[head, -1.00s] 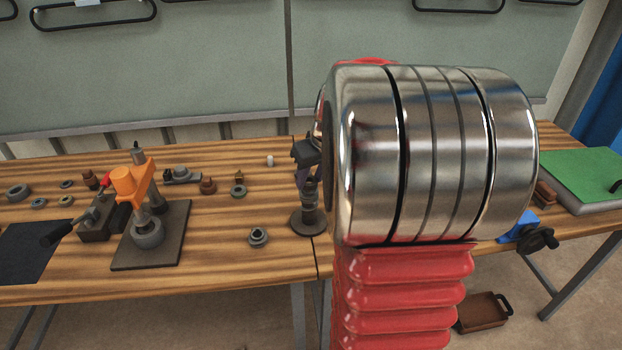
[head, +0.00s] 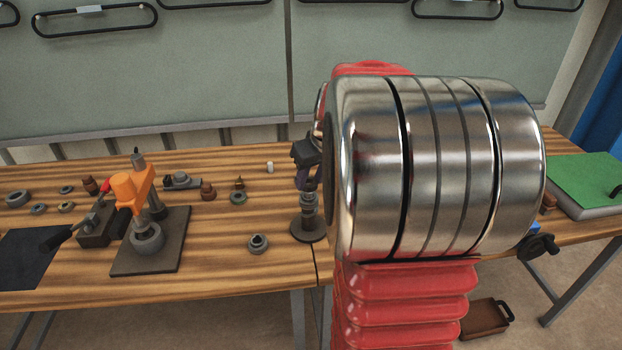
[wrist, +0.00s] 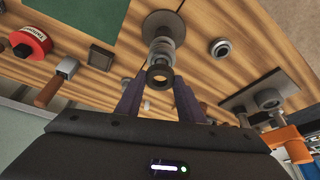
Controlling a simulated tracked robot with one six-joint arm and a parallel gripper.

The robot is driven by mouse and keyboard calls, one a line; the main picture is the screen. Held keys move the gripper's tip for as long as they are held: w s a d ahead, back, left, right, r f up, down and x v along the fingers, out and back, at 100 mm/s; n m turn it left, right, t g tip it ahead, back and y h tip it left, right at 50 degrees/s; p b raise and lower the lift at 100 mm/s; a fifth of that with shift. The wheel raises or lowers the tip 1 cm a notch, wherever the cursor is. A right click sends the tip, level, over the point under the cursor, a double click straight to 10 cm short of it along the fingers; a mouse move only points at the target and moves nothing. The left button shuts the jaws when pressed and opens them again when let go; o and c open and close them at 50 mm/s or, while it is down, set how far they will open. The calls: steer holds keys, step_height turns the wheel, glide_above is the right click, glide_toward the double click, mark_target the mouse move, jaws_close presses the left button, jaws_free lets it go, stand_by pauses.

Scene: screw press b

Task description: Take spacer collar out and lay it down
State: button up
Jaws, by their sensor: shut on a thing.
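My gripper (wrist: 158,88) is shut on a dark ring, the spacer collar (wrist: 160,77), in the wrist view. The collar's open hole shows between the fingertips. A stepped metal post on a round dark base (wrist: 163,24) stands just beyond the collar, in line with it; I cannot tell how far apart they are. In the head view my gripper (head: 304,176) is at the top of this post (head: 309,203), and its round base (head: 307,230) stands on the bench. The collar cannot be made out in the head view, and my arm covers the area to the right.
A small press with an orange head (head: 132,188) stands on a dark plate to the left. A grey ring part (head: 258,244) lies between plate and post. Several small parts lie farther back. A dark mat (head: 30,254) is at far left. Bare wood surrounds the grey part.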

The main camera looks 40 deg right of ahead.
steer(key=shift+r, duration=0.95)
steer(key=shift+w+f, duration=0.1)
steer(key=w+a+f, duration=0.3)
steer(key=a+f, duration=0.2)
steer(key=a, duration=0.5)
steer(key=w+a+f+n, duration=0.1)
steer(key=w+a+f, duration=0.3)
steer(key=a, duration=0.7)
steer(key=w+a+f+n+y, duration=0.1)
steer(key=w+a+f, duration=0.3)
steer(key=a, duration=0.6)
steer(key=shift+w+a+f, duration=0.1)
steer(key=shift+a+f, duration=0.05)
steer(key=shift+f, duration=0.35)
steer(key=shift+w+a+f, duration=0.1)
steer(key=shift+f, duration=0.4)
steer(key=shift+d, duration=0.15)
